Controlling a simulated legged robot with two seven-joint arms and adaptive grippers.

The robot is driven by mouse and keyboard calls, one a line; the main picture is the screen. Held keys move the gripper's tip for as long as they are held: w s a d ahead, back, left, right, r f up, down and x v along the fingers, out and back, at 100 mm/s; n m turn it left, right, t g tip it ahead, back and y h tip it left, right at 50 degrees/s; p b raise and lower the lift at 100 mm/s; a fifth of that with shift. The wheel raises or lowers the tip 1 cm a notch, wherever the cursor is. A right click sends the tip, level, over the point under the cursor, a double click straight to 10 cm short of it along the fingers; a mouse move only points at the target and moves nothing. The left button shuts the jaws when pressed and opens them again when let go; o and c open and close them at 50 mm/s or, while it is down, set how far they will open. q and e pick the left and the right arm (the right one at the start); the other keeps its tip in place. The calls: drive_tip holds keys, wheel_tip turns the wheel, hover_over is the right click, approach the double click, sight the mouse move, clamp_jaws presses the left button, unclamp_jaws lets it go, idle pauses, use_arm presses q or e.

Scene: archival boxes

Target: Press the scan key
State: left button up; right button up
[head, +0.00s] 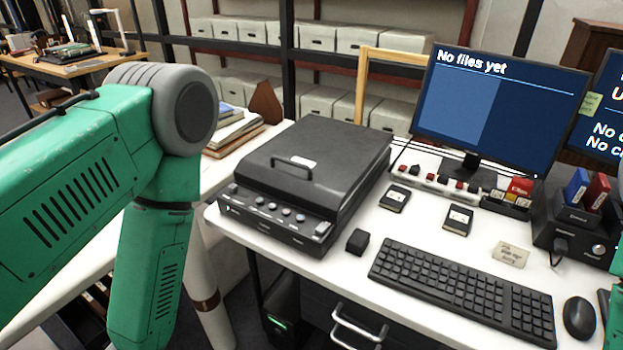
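A black flatbed scanner (312,160) with its lid shut sits on the left part of the white desk. Its sloped front panel (272,213) carries a row of small round keys and a lighter square key (322,228) at the right end. I cannot read the labels, so I cannot tell which one is the scan key. My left arm comes in from the left, with its forearm hanging down left of the desk. My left gripper is out of the picture. My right gripper is out of the picture too; only a bit of green shows at the right edge.
A monitor (502,108) reading "No files yet" stands behind a black keyboard (460,288) and mouse (579,318). A small black block (357,241) sits just right of the scanner's front. Books (232,132) lie on the left table. The desk in front of the scanner is narrow.

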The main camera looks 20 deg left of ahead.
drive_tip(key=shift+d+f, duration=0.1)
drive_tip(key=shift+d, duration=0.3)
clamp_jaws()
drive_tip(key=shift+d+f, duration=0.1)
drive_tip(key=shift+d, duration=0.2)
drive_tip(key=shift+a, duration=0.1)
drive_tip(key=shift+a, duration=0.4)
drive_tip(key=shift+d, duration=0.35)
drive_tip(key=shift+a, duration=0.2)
